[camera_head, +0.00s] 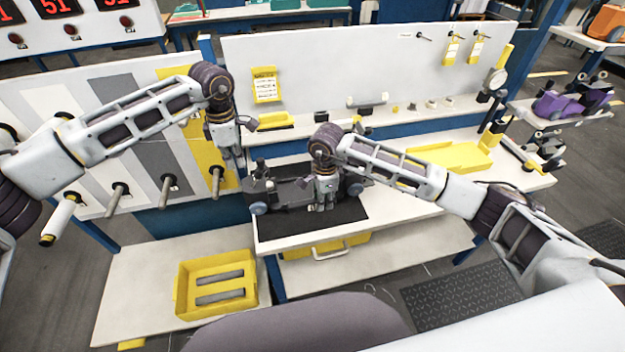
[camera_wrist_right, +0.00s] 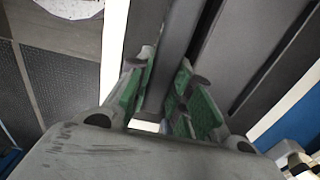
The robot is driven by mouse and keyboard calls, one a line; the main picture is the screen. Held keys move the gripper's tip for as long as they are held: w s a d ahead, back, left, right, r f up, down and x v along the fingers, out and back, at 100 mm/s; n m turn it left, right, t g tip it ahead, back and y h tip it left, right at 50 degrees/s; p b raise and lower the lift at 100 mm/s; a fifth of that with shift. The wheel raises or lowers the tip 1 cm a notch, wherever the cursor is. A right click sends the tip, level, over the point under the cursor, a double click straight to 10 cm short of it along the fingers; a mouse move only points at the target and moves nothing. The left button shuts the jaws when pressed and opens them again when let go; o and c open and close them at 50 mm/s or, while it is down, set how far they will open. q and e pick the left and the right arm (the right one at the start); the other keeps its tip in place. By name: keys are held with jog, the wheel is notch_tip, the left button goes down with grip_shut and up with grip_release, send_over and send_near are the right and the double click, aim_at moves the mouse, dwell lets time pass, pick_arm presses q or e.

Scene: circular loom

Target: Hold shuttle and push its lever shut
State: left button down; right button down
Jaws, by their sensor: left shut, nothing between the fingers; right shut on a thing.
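The dark grey shuttle (camera_head: 288,193) lies on the black mat (camera_head: 300,223) on the workbench, with grey-blue wheels at its ends. My right gripper (camera_head: 323,204) is over its right part and shut on the shuttle. In the right wrist view, the green-padded fingers (camera_wrist_right: 168,90) close on a dark grey wall of the shuttle (camera_wrist_right: 180,45). My left gripper (camera_head: 233,163) is shut and empty, raised above and left of the shuttle's left end. Small dark parts stand up at that left end; I cannot tell which is the lever.
A yellow tray (camera_head: 460,158) lies on the bench at the right. A yellow bin (camera_head: 182,290) with grey bars sits on the low shelf at left. Pegs (camera_head: 167,183) stick out of the left panel, near my left arm. The bench's front right is clear.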

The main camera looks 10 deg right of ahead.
jog(key=shift+f, duration=0.2)
jog(key=c, duration=1.6)
grip_release()
jog(key=shift+c, duration=0.2)
jog(key=o, duration=0.4)
jog(key=shift+w+a, duration=0.1)
jog(key=shift+w, duration=0.15)
jog(key=shift+o, duration=0.2)
jog(key=shift+s+r, duration=0.1)
jog(key=shift+s, duration=0.05)
jog(key=shift+r, duration=0.1)
jog(key=shift+r, duration=0.9)
notch_tip(320, 180, up, 10)
jog(key=shift+f, duration=0.1)
